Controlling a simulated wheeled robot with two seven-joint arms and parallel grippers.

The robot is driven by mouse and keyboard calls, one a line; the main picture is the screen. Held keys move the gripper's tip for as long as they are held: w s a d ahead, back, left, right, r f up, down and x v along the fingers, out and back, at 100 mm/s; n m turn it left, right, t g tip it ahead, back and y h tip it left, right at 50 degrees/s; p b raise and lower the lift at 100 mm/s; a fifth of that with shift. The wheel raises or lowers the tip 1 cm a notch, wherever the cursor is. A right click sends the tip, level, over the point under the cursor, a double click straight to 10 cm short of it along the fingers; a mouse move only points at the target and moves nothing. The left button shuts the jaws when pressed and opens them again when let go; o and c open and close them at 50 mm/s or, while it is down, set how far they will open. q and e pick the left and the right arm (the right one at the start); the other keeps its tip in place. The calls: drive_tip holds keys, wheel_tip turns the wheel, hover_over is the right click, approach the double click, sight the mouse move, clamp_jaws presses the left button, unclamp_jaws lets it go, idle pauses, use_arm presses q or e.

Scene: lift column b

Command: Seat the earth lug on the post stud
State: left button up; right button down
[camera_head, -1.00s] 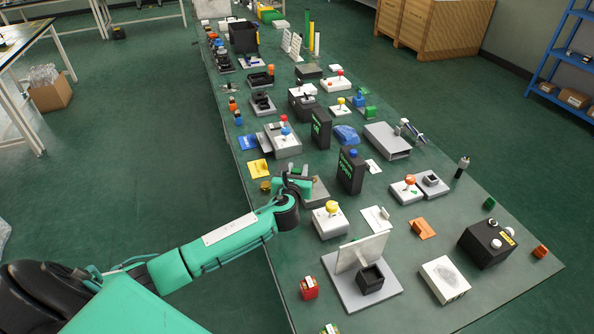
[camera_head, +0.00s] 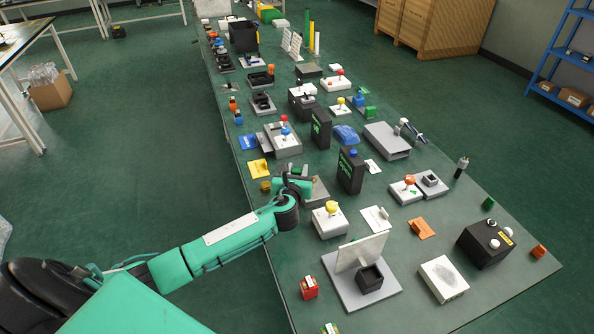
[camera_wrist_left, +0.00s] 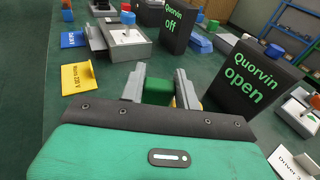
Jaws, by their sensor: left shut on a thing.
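My left gripper (camera_head: 293,175) is low over the left side of the long table. In the left wrist view its two grey fingers (camera_wrist_left: 160,78) are shut on a green block-like piece (camera_wrist_left: 157,91), which I take to be the earth lug. A bit of yellow shows beside it at the right finger. The lower part of the piece is hidden by the gripper body. A grey plate (camera_head: 317,190) lies just right of the gripper in the head view. I cannot make out the post stud. My right gripper is not in view.
A black box marked "Quorvin open" (camera_wrist_left: 251,75) stands close on the right; another marked "Quorvin off" (camera_wrist_left: 178,27) stands ahead. A yellow "Mains 230 V" sign (camera_wrist_left: 79,77) lies left. A white box with a yellow knob (camera_head: 330,221) stands nearer the table's front.

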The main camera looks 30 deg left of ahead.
use_arm(q)
drive_tip(key=shift+f+b, duration=0.65)
drive_tip(key=shift+f, duration=1.05)
drive_tip(key=o, duration=1)
drive_tip(key=shift+o, duration=0.2)
drive_tip(key=shift+r, duration=0.1)
drive_tip(key=v, duration=1.3)
drive_tip(key=shift+s+d, duration=0.15)
drive_tip(key=shift+s, duration=0.2)
